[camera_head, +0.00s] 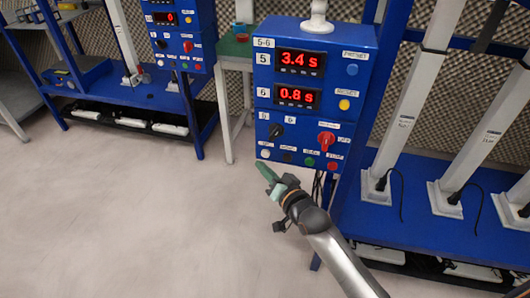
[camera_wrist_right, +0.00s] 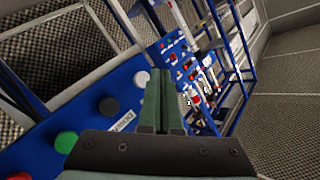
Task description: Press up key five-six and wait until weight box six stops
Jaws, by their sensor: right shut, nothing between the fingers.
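The blue control box (camera_head: 318,110) labelled 5-6 stands right of centre in the head view. Its display 5 (camera_head: 300,61) reads 3.4 s and display 6 (camera_head: 297,96) reads 0.8 s. In the wrist view the fingers (camera_wrist_right: 161,100) appear beside the white key (camera_wrist_right: 141,78); contact cannot be told.
White slanted columns (camera_head: 408,110) stand on the blue rack (camera_head: 375,225) at right, with cables around their feet. Another blue control box (camera_head: 181,35) and rack stand at the back left. The pale floor (camera_head: 150,220) at left is clear.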

